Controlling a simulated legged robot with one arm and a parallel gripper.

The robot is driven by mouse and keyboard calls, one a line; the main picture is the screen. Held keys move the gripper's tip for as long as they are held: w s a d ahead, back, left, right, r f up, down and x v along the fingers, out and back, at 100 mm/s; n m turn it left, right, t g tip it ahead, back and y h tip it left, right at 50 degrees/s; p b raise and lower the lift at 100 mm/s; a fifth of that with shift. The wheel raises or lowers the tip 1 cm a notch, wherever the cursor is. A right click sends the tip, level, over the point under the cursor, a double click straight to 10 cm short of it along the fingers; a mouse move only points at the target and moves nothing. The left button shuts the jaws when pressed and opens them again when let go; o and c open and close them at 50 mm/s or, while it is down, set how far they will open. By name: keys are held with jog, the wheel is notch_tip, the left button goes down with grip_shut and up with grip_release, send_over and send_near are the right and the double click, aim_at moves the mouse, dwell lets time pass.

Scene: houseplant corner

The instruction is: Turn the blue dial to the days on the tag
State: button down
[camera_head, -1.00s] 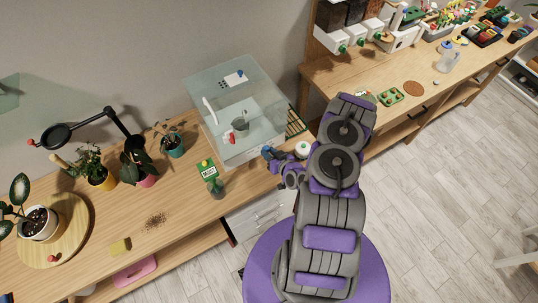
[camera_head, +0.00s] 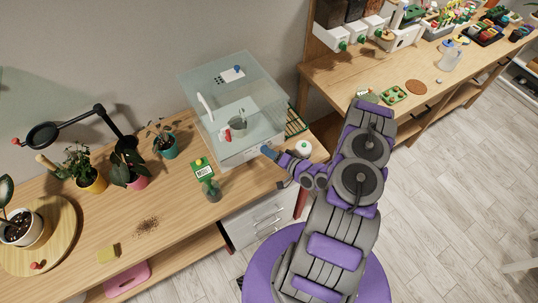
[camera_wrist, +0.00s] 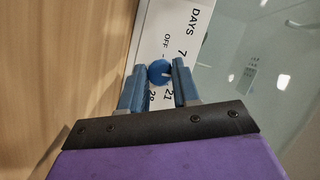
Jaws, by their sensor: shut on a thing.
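The blue dial (camera_wrist: 158,73) sits on a white strip (camera_wrist: 150,40) printed DAYS, OFF, 7, 21 and 28; the rest of the scale is hidden. A small pale mark shows on the dial, toward its right side. My gripper (camera_wrist: 160,72) is shut on the dial, one blue finger on each side. In the head view my gripper (camera_head: 268,152) is at the front of the clear box (camera_head: 240,110), where the arm hides the dial. A white card with dark dots (camera_head: 231,75) and a blue spot shows at the box; I cannot tell a number of days.
A green card (camera_head: 202,170) and a green-grey bottle (camera_head: 211,190) stand left of my gripper. A white round pot with a green centre (camera_head: 303,147) is close on its right. Potted plants (camera_head: 88,172) stand farther left. A small plant pot (camera_head: 238,124) is inside the box.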

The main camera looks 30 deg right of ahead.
jog(key=shift+d+f+m, duration=0.1)
jog(key=shift+f+m, duration=0.1)
jog(key=shift+m, duration=0.4)
jog(key=c, duration=1.2)
grip_release()
jog(key=o, duration=0.4)
jog(key=shift+d, duration=0.2)
jog(key=shift+a+r, duration=0.1)
jog(key=shift+s, duration=0.25)
jog(key=v, duration=1.1)
jog(key=f+b+v, duration=0.1)
jog(key=v, duration=0.5)
jog(key=shift+w+d, duration=0.1)
jog(key=shift+d, duration=0.25)
